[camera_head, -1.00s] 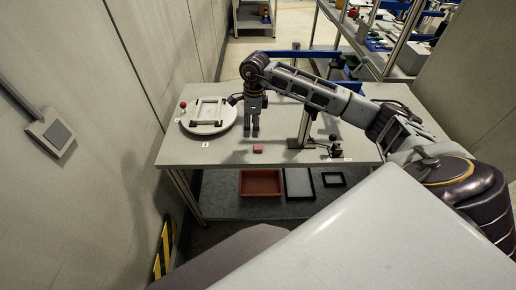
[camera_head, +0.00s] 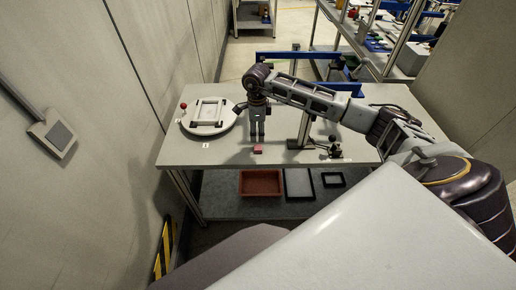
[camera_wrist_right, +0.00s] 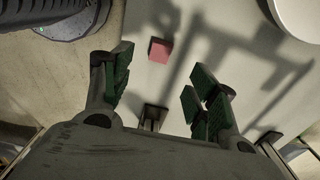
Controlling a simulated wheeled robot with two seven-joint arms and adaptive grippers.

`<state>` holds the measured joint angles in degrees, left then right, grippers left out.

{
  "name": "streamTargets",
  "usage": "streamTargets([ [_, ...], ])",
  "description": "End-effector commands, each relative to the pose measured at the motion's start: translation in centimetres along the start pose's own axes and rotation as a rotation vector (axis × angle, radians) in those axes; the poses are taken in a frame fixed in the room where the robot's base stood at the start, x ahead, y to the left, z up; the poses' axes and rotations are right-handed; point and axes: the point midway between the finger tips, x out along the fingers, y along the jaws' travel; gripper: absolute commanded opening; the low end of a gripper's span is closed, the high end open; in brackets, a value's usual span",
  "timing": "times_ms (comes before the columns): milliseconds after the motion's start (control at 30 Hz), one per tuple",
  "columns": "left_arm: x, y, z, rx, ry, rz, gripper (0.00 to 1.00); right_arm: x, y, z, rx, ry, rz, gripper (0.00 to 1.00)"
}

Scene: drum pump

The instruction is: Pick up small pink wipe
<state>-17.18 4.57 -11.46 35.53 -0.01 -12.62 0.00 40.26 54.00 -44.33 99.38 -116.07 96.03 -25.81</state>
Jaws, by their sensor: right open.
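The small pink wipe (camera_head: 258,149) lies on the table near its front edge. It also shows as a pink block in the right wrist view (camera_wrist_right: 160,50), beyond and between the fingers. My right gripper (camera_head: 257,137) points down just behind the wipe in the head view. It is open and empty, with its green-padded fingers apart in the right wrist view (camera_wrist_right: 160,95). The wipe is apart from the fingers. My left gripper is not in view.
A round white turntable (camera_head: 208,119) with a frame on it stands at the table's left. A post (camera_head: 304,128) and a small black lever device (camera_head: 335,148) stand to the right. A red tray (camera_head: 261,182) and black trays sit on the shelf below.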

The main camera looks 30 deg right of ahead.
Motion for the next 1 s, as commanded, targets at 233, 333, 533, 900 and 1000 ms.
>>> streamTargets([
  [233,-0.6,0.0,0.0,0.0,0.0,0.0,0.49,3.1,0.0,0.0,0.001,-0.001,0.001,0.59],
  [333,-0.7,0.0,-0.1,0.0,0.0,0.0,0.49,3.9,0.0,0.0,0.0,-0.001,0.0,0.59],
  [533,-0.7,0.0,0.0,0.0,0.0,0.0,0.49,4.4,0.0,0.0,0.0,-0.001,-0.001,0.59],
  [900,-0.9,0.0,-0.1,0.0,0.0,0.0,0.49,4.8,0.0,0.0,0.0,0.0,0.0,0.59],
  [1000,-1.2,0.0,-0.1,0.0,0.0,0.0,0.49,5.5,0.0,-0.1,0.0,0.0,0.001,0.59],
])
